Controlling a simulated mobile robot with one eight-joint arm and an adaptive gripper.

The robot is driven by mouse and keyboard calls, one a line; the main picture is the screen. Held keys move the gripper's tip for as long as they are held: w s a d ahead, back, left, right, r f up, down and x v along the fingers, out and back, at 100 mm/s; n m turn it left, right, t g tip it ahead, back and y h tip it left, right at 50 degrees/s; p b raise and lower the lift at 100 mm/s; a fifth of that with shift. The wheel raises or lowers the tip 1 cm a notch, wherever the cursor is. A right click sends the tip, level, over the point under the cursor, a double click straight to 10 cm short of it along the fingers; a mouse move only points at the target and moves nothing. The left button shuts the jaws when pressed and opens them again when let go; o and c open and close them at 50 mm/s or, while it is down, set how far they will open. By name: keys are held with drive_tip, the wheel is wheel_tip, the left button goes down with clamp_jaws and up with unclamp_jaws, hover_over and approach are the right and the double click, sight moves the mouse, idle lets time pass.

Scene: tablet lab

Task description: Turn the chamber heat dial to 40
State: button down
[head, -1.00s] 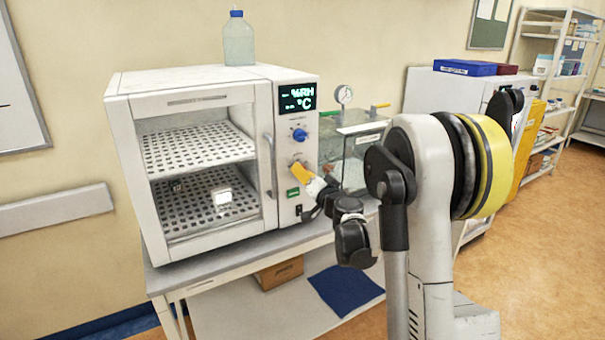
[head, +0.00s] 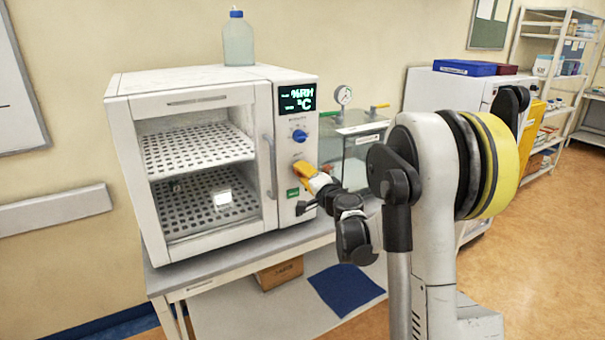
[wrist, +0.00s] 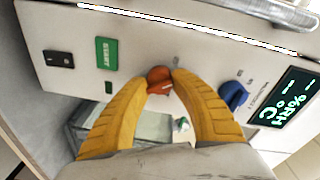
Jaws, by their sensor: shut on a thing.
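The white climate chamber (head: 185,81) stands on a bench, with its control panel on the right side of its front. My gripper (head: 302,168) is at the lower of the panel's two dials, below the blue dial (head: 299,136). In the wrist view my yellow fingers (wrist: 160,84) are shut on an orange-red dial (wrist: 159,74), one on each side. The blue dial (wrist: 234,95) is free, beside the right finger. The fingers hide the dial in the head view.
A green START button (wrist: 107,52) and a black switch (wrist: 59,59) sit near the gripped dial. The chamber's door handle (head: 269,165) is just left of the panel. A glass tank (head: 358,158) stands close on the right. A bottle (head: 238,40) stands on top.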

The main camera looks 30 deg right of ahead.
drive_tip(key=m, duration=0.5)
drive_tip(key=shift+m, duration=0.3)
drive_tip(key=shift+r+m+y, duration=0.1)
drive_tip(key=shift+m+y, duration=0.2)
drive_tip(key=c, duration=1)
unclamp_jaws()
drive_tip(key=s, duration=1.2)
drive_tip(key=shift+r, duration=0.4)
drive_tip(key=shift+a, duration=0.1)
